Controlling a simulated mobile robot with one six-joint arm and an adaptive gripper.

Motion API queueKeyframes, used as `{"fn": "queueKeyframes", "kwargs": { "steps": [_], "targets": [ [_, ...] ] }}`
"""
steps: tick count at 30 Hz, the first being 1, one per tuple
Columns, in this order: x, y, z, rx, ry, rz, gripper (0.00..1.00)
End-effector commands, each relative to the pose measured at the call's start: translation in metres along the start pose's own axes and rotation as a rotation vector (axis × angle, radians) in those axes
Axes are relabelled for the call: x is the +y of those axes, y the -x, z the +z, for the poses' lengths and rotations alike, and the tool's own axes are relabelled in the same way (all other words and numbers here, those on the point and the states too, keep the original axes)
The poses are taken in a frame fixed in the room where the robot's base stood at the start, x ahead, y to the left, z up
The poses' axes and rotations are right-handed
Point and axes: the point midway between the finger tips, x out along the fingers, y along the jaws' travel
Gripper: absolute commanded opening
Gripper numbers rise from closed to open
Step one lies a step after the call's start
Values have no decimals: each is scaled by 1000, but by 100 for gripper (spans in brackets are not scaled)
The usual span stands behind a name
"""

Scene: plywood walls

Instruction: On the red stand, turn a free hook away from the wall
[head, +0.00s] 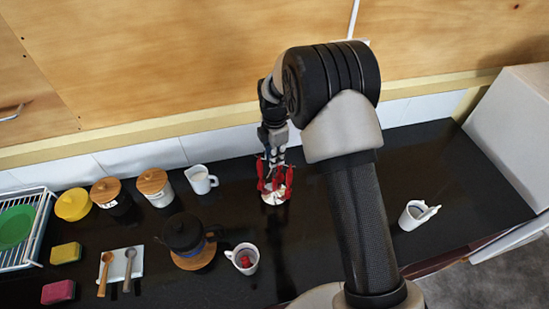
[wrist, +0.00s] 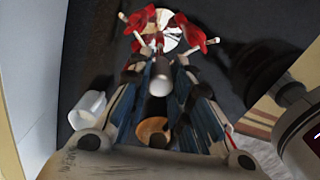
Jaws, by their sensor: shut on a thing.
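The red stand (head: 264,183) is upright on the dark counter near the wall, with a whitish round part at its foot. In the wrist view the red stand (wrist: 195,36) shows at the top, with red hooks (wrist: 137,22) that have pale tips and point several ways. My gripper (head: 274,156) reaches down over the stand from above. In the wrist view my gripper (wrist: 161,52) has its fingertips close together among the red parts, shut on part of the stand. The fingers hide whether that part is a hook or the post.
A white jug (head: 201,182) stands close left of the stand. A white mug (head: 243,259) with something red inside and a dark coffee pot (head: 183,234) are nearer the front. Another white mug (head: 415,215) is at the right. The counter between it and the stand looks mostly clear.

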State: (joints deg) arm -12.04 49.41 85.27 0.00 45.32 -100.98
Motion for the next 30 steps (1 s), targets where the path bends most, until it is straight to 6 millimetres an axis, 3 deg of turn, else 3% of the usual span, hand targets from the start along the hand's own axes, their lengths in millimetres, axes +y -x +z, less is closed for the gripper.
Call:
{"fn": "queueKeyframes", "kwargs": {
  "steps": [15,30],
  "targets": [
    [1,0,0,-1,423,2,0],
    [1,1,0,-1,571,2,0]
  ]
}}
